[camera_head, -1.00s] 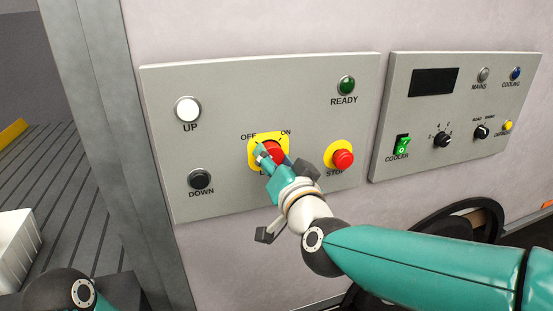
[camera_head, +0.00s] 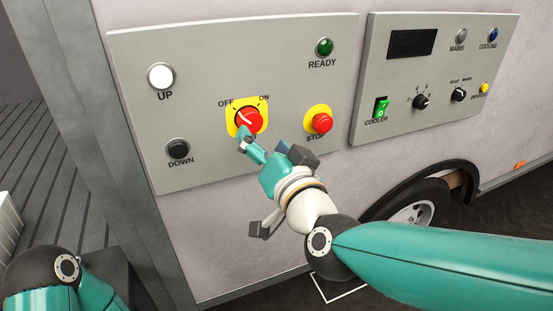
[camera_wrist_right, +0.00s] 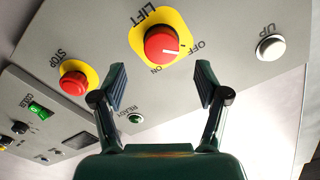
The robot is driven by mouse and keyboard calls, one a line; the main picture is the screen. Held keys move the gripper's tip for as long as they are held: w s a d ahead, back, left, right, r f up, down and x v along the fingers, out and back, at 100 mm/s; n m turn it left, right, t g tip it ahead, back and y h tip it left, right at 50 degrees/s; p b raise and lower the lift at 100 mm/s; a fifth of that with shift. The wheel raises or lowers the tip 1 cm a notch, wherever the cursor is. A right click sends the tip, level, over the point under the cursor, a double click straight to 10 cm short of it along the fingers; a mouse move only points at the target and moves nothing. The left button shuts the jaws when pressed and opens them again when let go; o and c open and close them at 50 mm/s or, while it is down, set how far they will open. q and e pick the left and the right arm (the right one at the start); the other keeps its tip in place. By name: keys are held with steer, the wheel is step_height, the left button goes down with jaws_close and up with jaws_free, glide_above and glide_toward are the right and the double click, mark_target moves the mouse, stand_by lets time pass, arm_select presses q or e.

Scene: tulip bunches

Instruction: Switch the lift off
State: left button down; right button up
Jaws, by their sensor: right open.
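The red lift knob (camera_head: 250,121) sits on a yellow plate on the left grey panel, between the OFF and ON labels. Its white line points up and left, towards OFF. In the right wrist view the knob (camera_wrist_right: 161,44) lies ahead, between and beyond the fingertips, its line also on the OFF side. My right gripper (camera_head: 263,143) is open and empty, just below and in front of the knob, apparently apart from it. It also shows in the right wrist view (camera_wrist_right: 160,78). Part of my left arm shows at lower left; its gripper is out of view.
The same panel (camera_head: 215,170) carries a white UP button (camera_head: 160,76), a black DOWN button (camera_head: 178,149), a green READY lamp (camera_head: 324,47) and a red STOP button (camera_head: 322,123). A second panel (camera_head: 440,70) with the green cooler switch (camera_head: 381,107) is at right.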

steer(key=v, duration=0.5)
steer(key=shift+s+d, duration=0.1)
steer(key=shift+s, duration=0.2)
steer(key=shift+d, duration=0.1)
